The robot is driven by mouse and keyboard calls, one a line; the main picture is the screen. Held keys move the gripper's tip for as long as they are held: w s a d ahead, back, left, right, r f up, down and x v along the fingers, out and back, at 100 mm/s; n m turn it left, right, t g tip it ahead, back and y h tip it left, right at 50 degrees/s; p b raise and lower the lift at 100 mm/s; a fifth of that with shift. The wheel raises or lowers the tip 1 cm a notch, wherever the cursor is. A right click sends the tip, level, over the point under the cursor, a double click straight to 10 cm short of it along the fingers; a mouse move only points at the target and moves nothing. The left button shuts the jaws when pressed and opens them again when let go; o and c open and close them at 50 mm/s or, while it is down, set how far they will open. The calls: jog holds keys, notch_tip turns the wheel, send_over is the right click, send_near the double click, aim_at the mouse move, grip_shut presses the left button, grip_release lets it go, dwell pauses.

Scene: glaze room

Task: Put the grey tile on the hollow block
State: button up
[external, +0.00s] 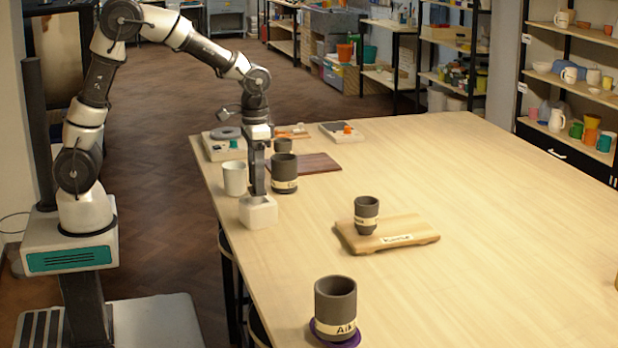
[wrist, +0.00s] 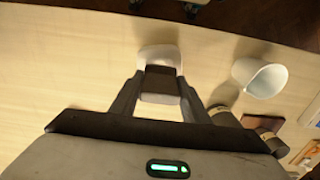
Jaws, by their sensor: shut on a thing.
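My gripper (external: 258,190) points straight down at the table's near-left part, right over a white block (external: 258,213). In the wrist view, my gripper (wrist: 160,88) has its two fingers closed on the sides of a dark grey tile (wrist: 160,79). The white block (wrist: 158,54) shows behind the tile there, partly covered by it. I cannot tell whether the tile touches the block. In the external view the tile is not clear against the dark fingers, and the block's hollow is not visible.
A white cup (external: 234,179) and a dark labelled cup (external: 284,173) stand close behind the block. A wooden board (external: 412,232) bearing a dark cup (external: 366,214) lies to the right. Another dark cup (external: 335,305) stands in front. The table's left edge is near; its right side is clear.

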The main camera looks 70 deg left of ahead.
jog(key=shift+f, duration=0.95)
jog(key=shift+f, duration=0.15)
jog(key=o, duration=1.1)
